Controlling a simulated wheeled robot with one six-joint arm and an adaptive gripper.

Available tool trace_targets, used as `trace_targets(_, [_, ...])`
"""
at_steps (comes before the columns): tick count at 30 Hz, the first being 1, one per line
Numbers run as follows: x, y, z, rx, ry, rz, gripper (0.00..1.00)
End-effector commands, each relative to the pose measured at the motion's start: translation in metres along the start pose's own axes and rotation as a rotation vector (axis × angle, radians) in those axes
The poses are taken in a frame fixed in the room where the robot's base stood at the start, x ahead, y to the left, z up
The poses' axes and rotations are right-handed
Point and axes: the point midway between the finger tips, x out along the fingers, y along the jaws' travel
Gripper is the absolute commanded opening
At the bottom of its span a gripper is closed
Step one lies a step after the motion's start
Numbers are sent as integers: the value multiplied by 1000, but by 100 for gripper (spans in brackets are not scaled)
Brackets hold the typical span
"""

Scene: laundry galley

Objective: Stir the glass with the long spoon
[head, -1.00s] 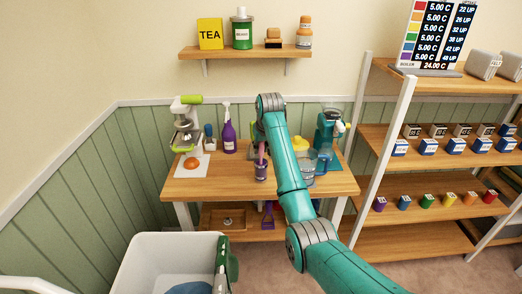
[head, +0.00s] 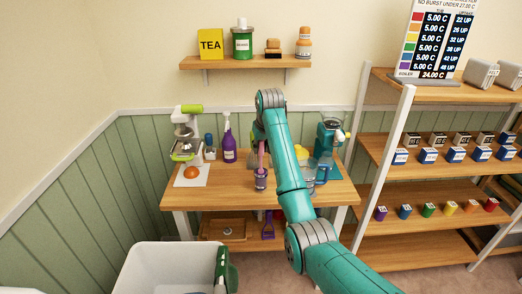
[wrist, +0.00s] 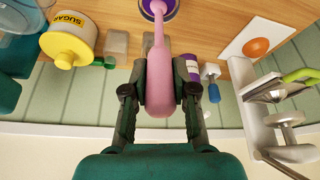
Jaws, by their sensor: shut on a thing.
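My gripper (wrist: 159,92) is shut on the thick pink handle of the long spoon (wrist: 160,70). In the head view the pink spoon (head: 261,158) slants down from my gripper into the purple glass (head: 260,181), near the front middle of the table. In the wrist view the glass (wrist: 145,12) is cut off by the top edge, and the spoon's thin shaft runs into it. The spoon's lower end is hidden inside the glass. My arm covers part of the table right of the glass.
A sugar jar (wrist: 70,38), a blue mug (head: 321,172) and a teal machine (head: 328,140) stand right. The table front left of the glass is clear.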

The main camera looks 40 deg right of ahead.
Motion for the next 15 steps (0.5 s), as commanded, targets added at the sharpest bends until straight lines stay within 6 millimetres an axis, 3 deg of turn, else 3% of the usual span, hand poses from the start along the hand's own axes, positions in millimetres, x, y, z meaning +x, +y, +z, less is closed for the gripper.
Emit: trace_targets(15, [-21,0,-9,0,1,0,0])
